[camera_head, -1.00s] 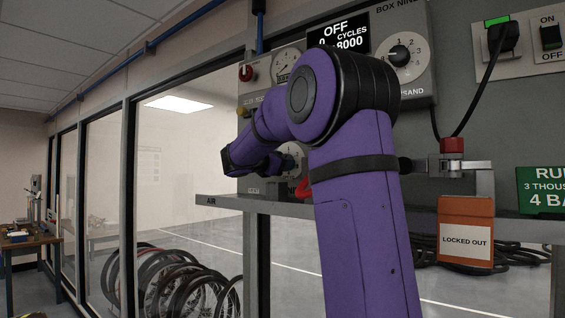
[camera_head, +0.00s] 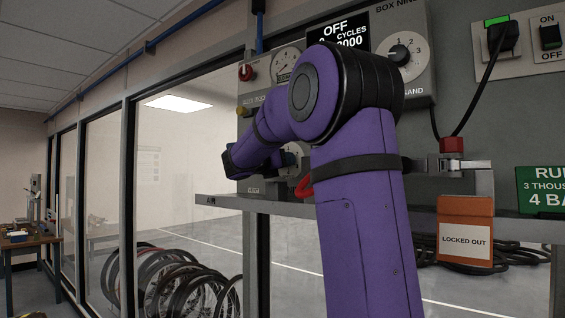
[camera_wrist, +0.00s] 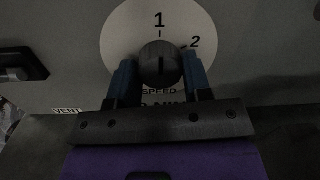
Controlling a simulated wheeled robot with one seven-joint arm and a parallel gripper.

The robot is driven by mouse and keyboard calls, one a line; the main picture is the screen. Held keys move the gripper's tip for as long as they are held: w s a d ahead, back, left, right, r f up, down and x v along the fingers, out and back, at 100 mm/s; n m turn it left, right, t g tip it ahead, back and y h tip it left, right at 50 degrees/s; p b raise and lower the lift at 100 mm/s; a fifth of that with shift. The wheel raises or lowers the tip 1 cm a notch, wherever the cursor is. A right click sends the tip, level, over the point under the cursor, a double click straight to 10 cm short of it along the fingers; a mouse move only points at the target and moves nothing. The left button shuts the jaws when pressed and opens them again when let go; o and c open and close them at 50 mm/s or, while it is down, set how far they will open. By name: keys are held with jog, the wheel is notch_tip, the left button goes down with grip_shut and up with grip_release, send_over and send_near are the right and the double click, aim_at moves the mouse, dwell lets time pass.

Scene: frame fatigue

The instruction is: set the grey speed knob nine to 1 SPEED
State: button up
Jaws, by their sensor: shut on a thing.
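The grey speed knob (camera_wrist: 160,50) shows in the wrist view as a dark round knob on a pale dial (camera_wrist: 120,33). The dial bears a 1 at the top, a 2 at the right and SPEED below. A dark line on the knob looks roughly upright, in line with the 1. My gripper (camera_wrist: 160,68) is shut on the knob, with one blue finger at each side. In the head view the speed dial (camera_head: 303,149) is mostly hidden behind my purple arm.
A second knob (camera_head: 399,54) with a numbered dial is at upper right, near a display (camera_head: 338,36) reading OFF. A gauge (camera_head: 284,63) and red knob (camera_head: 247,72) are left of it.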

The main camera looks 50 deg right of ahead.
jog(key=shift+f, duration=0.1)
dwell(0.3)
jog(key=o, duration=0.9)
jog(key=shift+a, duration=0.1)
jog(key=a, duration=1)
jog(key=shift+s+a+f, duration=0.2)
jog(key=shift+a+f, duration=0.1)
jog(key=shift+f, duration=0.05)
jog(key=shift+a, duration=0.1)
